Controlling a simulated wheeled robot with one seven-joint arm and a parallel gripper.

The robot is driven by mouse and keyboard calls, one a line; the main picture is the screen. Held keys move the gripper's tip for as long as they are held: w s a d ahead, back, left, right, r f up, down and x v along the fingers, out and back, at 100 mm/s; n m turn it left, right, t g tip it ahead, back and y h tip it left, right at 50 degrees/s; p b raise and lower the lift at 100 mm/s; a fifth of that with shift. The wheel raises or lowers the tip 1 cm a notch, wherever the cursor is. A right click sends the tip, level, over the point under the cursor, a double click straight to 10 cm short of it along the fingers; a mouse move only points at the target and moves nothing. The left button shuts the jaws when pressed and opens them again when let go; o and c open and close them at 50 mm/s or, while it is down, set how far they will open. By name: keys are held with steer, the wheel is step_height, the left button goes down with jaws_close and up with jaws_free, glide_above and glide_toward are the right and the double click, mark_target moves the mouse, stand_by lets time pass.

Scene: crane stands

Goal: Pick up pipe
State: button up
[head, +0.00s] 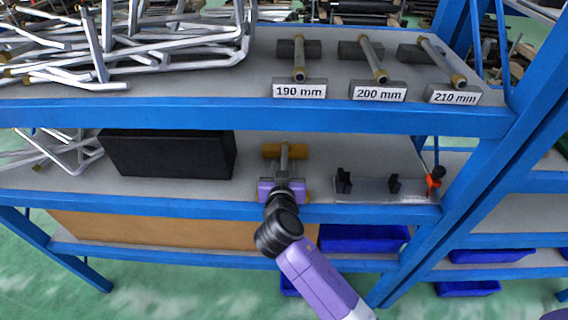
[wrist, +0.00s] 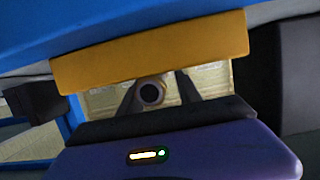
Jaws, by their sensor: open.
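A grey pipe (head: 284,157) lies lengthwise on the middle shelf, its far part at a yellow block (head: 270,151). In the wrist view the pipe's round end (wrist: 151,92) faces me, with a dark bore. My gripper (head: 283,180) reaches in over the shelf's front edge at the pipe's near end. In the wrist view my gripper (wrist: 160,91) is open, with one dark finger on each side of the pipe end. The left finger looks very close to the pipe; I cannot tell if it touches. The pipe's length behind its end is hidden there.
A black box (head: 168,154) stands left of the pipe. A fixture plate (head: 368,190) with black brackets and an orange-red clamp (head: 433,181) is at the right. The upper shelf (head: 190,84) above holds bent tubes and three labelled pipes. Blue posts flank the right side.

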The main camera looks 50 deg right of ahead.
jaws_close()
stand_by(1.4)
